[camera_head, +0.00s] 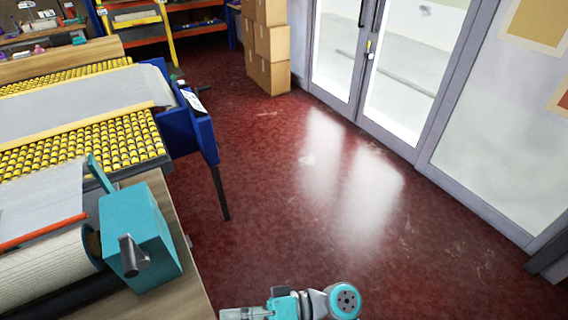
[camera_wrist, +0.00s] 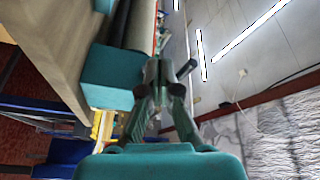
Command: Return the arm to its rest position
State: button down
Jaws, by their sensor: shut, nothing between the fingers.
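My gripper (camera_wrist: 158,68) shows in the wrist view with its teal fingers drawn together and nothing between them. Part of my teal and grey arm shows at the bottom edge of the head view, over the red floor. The gripper's fingertips cannot be made out in the head view. In the wrist view, the teal box of the roller machine (camera_wrist: 108,80) appears just left of the fingers; I cannot tell how far off it is.
The machine's teal box (camera_head: 140,236) and a pale rug roll (camera_head: 48,268) stand at left. A yellow roller table (camera_head: 85,150) lies behind them. Cardboard boxes (camera_head: 270,45) stand at the back near glass doors (camera_head: 405,60). The red floor (camera_head: 290,210) between is clear.

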jog(key=s+d+f+m+t+h, duration=0.2)
jog(key=d+f+m+t+h, duration=0.3)
jog(key=f, duration=0.3)
jog(key=s+d+f+m+t+h, duration=0.2)
jog(key=d+f+m+t+h, duration=0.15)
jog(key=d+f+t, duration=0.35)
jog(key=s+d+f+m+t+h, duration=0.2)
jog(key=s+d+f+h, duration=0.1)
jog(key=s+d+h, duration=0.4)
jog(key=s+d+r+n+t+h, duration=0.1)
jog(key=s+d+r+n+t, duration=0.1)
jog(key=s+d+r, duration=0.2)
jog(key=s+d+r+n+t+h, duration=0.2)
jog(key=s+d+r, duration=0.3)
jog(key=r, duration=0.5)
jog(key=shift+s+d+r, duration=0.2)
jog(key=shift+s+r, duration=0.1)
jog(key=shift+s, duration=0.25)
